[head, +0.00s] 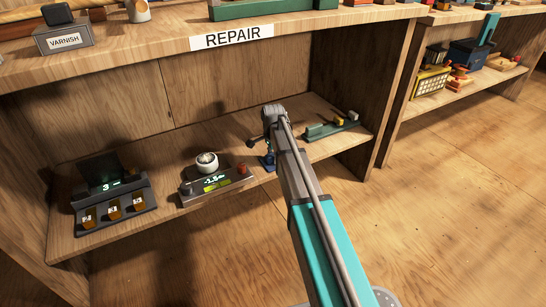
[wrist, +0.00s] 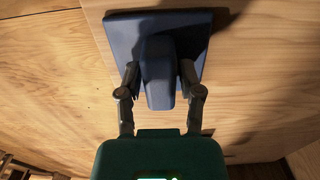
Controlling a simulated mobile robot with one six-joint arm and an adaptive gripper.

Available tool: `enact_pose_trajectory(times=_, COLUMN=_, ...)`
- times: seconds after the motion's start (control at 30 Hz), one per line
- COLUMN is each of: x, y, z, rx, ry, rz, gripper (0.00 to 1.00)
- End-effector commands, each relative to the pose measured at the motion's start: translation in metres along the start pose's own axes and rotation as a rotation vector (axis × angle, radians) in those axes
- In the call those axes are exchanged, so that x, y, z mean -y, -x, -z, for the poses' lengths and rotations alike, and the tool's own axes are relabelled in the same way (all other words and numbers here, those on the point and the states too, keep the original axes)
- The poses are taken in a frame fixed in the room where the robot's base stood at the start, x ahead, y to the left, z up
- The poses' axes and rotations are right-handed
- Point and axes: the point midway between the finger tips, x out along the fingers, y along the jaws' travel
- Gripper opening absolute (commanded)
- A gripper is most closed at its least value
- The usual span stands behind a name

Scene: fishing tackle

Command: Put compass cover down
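The compass cover appears to be the dark blue piece (wrist: 190,45) in the wrist view, a square plate with a block-shaped handle standing out from it. My gripper (wrist: 160,70) has a finger on each side of that handle and looks shut on it. In the head view my gripper (head: 267,145) is over the front of the lower repair shelf, with a small part of the blue piece (head: 268,161) below it. The plate is close to the wood and throws a shadow beside it; I cannot tell whether it touches.
Left of my gripper stands a grey device (head: 217,184) with a round white dial (head: 207,162) and a lit display. A dark unit (head: 112,204) with amber buttons is farther left. A green tool (head: 332,126) lies to the right. The upper shelf (head: 180,60) overhangs.

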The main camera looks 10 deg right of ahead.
Motion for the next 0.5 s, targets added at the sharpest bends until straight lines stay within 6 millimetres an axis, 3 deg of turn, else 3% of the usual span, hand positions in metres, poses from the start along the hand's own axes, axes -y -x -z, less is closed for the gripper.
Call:
enact_pose_trajectory(times=0.07, x=0.0, y=0.0002, z=0.0, rx=0.0, ry=0.0, rz=0.0, gripper=0.7)
enact_pose_trajectory(times=0.5, x=0.0, y=0.0012, z=0.0, rx=0.0, ry=0.0, rz=0.0, gripper=0.7)
